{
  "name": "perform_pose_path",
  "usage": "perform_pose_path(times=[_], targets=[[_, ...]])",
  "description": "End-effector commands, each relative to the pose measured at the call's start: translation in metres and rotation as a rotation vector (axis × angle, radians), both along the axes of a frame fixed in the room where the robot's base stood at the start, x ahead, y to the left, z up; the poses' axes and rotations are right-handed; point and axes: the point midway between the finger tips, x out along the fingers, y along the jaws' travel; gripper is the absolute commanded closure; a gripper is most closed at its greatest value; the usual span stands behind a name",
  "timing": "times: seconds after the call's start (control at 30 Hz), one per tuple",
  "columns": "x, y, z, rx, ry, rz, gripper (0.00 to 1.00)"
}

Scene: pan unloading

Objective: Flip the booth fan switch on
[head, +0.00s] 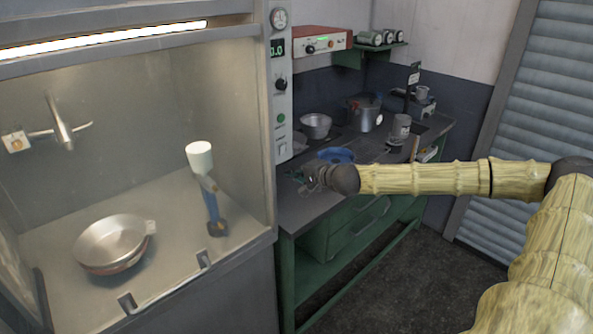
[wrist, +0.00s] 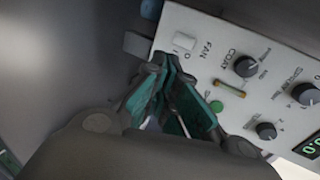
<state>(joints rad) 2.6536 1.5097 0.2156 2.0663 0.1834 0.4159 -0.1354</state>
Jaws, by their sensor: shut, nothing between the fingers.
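The booth fan switch (wrist: 184,42) is a small white rocker beside the label FAN on the pale control panel (wrist: 202,72). In the head view the panel (head: 283,102) runs down the booth's right post, with the switch (head: 283,150) near its lower end. My gripper (wrist: 167,66) has its teal fingers closed together with nothing between them. In the wrist view its fingertips are just below and left of the switch; I cannot tell if they touch the panel. In the head view my gripper (head: 306,174) is beside the panel's lower end, above the bench.
The panel also has a green button (wrist: 217,106) and a coat knob (wrist: 246,66). The booth (head: 130,190) holds a pan (head: 112,240) and a blue-handled tool with a white cup (head: 199,156). Pots and a blue item (head: 336,155) stand on the bench (head: 335,197) behind my gripper.

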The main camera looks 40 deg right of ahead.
Motion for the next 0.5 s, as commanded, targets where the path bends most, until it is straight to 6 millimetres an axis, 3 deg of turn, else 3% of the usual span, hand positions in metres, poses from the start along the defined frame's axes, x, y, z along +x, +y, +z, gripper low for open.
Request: perform_pose_path(times=[0.5], targets=[[-0.015, 0.001, 0.003, 0.002, 0.0, 0.003, 1.0]])
